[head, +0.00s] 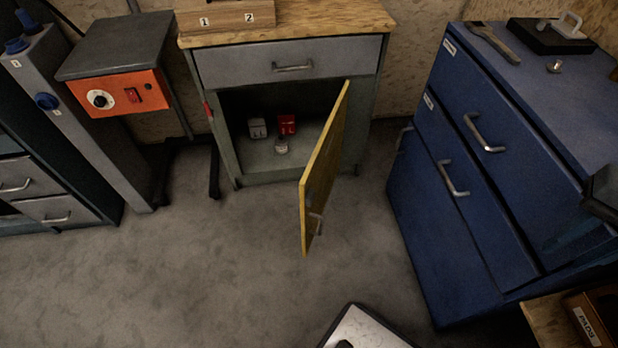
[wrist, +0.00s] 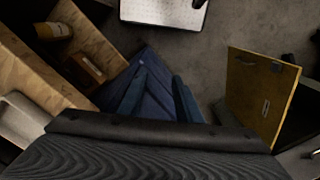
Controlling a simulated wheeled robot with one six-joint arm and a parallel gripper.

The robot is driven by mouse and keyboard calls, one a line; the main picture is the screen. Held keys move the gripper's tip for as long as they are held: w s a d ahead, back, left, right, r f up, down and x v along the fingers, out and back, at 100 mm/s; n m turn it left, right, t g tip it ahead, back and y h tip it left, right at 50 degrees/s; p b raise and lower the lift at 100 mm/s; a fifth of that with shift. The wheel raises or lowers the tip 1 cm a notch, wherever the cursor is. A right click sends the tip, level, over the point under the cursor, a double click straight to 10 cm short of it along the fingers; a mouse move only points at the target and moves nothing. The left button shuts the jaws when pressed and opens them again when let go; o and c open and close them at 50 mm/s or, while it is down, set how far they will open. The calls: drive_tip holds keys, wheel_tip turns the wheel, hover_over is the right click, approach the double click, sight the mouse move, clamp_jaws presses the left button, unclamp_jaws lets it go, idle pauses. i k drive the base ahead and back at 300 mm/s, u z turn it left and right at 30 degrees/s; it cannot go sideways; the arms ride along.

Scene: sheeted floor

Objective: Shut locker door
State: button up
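The locker door (head: 325,167) is a yellow panel standing wide open, hinged at the right side of the grey locker's (head: 229,135) lower compartment. It has a small handle near its free edge. Inside the compartment are a red item (head: 287,124), a grey item (head: 258,128) and a small pale item (head: 281,146). The yellow door also shows at the right of the wrist view (wrist: 258,92), clear of my gripper. A dark part at the head view's right edge seems to be my arm.
A blue drawer cabinet (head: 480,160) stands at right, with a wrench (head: 493,42) on top. An orange-fronted control box (head: 117,94) is at left. A wooden surface (head: 556,322) is at the lower right. Open grey floor (head: 210,270) lies before the locker.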

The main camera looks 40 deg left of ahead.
sight(315, 183)
drive_tip(key=u, duration=1.55)
drive_tip(key=k, duration=0.5)
drive_tip(key=u, duration=0.5)
drive_tip(key=i, duration=0.75)
drive_tip(key=z, duration=0.5)
